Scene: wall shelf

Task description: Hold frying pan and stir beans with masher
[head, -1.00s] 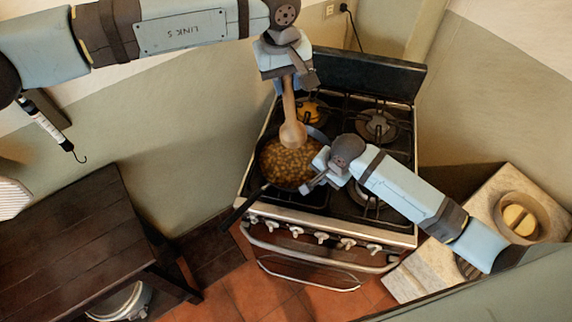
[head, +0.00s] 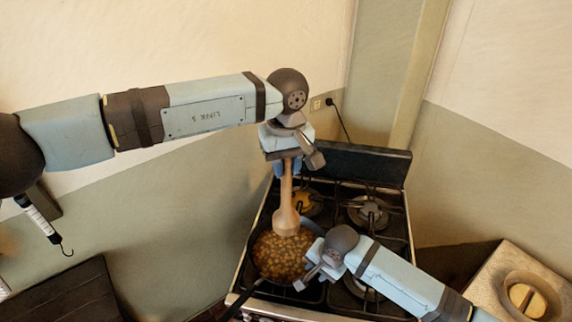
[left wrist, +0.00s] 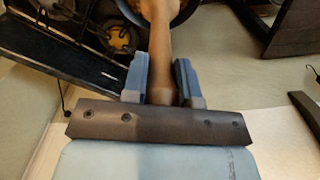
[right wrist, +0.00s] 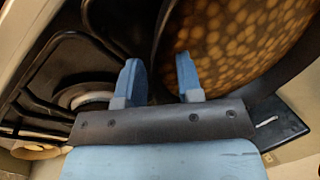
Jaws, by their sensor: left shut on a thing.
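The dark frying pan (head: 246,291) sits on the stove's front left with its handle toward the lower left. Brown beans (head: 278,259) fill it. My left gripper (head: 287,166) is shut on the handle of the wooden masher (head: 286,205), which hangs upright with its wide end at the pan's far side, over or at the beans' edge. The masher runs between the fingers in the left wrist view (left wrist: 160,50). My right gripper (head: 309,277) is at the pan's right rim. In the right wrist view its fingers (right wrist: 158,82) stand apart, with the pan's edge showing beyond and between them.
The stove (head: 392,250) has several burners, one with a yellow top (head: 305,203) behind the pan. A raised black back panel (head: 355,163) closes its rear. A dark table (head: 75,295) stands lower left, and a counter with a round container (head: 530,295) lower right.

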